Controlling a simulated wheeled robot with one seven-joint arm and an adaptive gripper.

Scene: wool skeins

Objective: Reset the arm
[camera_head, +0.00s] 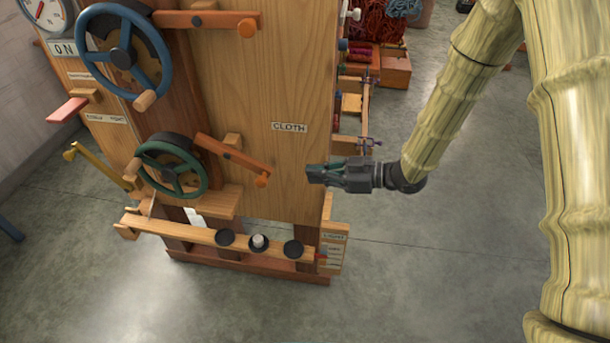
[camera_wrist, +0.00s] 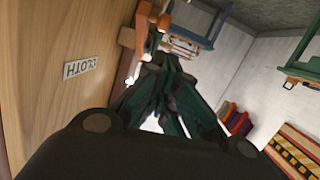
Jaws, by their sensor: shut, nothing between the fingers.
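My gripper (camera_head: 314,174) is at the end of my arm, in front of the right part of the wooden cabinet (camera_head: 290,80), just below the CLOTH label (camera_head: 289,127). Its fingers are closed together and hold nothing. In the wrist view my gripper (camera_wrist: 168,62) points past the wooden face, with the CLOTH label (camera_wrist: 80,68) to its left. An orange lever (camera_wrist: 145,30) shows just beyond the fingertips there. I cannot tell whether the fingers touch the wood.
The cabinet carries a blue handwheel (camera_head: 165,60), a green handwheel (camera_head: 200,180), an orange lever (camera_head: 235,156) and a low rail with black discs (camera_head: 225,237). Crates of wool (camera_head: 385,50) stand behind. The grey floor (camera_head: 450,260) at lower right is clear.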

